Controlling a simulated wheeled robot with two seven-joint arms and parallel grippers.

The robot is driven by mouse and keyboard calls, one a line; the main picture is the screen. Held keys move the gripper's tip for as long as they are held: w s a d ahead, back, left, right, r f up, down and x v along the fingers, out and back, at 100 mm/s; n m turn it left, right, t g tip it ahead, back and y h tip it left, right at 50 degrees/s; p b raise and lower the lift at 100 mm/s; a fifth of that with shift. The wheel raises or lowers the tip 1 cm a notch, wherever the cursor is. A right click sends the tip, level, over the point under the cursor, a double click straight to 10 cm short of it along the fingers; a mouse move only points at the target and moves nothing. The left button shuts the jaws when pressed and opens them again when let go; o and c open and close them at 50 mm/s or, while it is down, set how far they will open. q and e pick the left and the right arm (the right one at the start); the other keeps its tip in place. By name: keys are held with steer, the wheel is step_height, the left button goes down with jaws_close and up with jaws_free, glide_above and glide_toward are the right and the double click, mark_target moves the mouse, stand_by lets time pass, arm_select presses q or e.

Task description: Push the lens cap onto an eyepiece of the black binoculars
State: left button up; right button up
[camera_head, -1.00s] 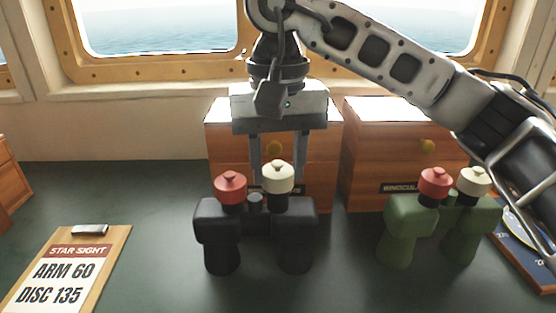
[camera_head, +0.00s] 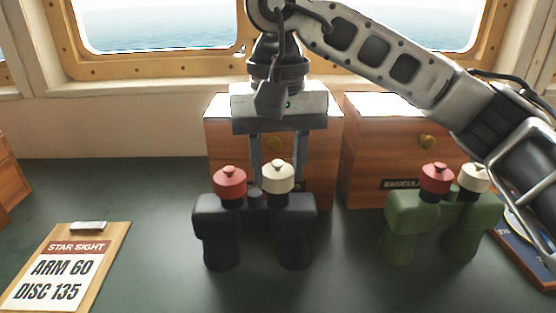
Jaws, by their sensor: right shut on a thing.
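The black binoculars (camera_head: 217,220) stand upright on the dark green desk, centre. A red cap (camera_head: 229,183) sits on their left eyepiece. A cream lens cap (camera_head: 278,178) is at the top of their right eyepiece; whether it is fully seated cannot be told. My right gripper (camera_head: 278,165) comes down from above with a finger on each side of the cream cap and is shut on it. The fingertips are partly hidden behind the caps and binoculars. My left gripper is not in view.
Green binoculars (camera_head: 400,222) with a red cap (camera_head: 437,179) and a cream cap (camera_head: 474,178) stand at right. Two wooden drawer boxes (camera_head: 225,134) (camera_head: 370,150) stand behind. A clipboard (camera_head: 106,252) lies at left. The desk between it and the black binoculars is clear.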

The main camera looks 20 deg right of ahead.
stand_by(0.3)
steer(key=o, duration=1.4)
steer(key=shift+r+p, duration=0.95)
steer(key=shift+r, duration=0.3)
steer(key=shift+r+p, duration=2.05)
steer(key=shift+r, duration=0.25)
steer(key=shift+f, duration=0.1)
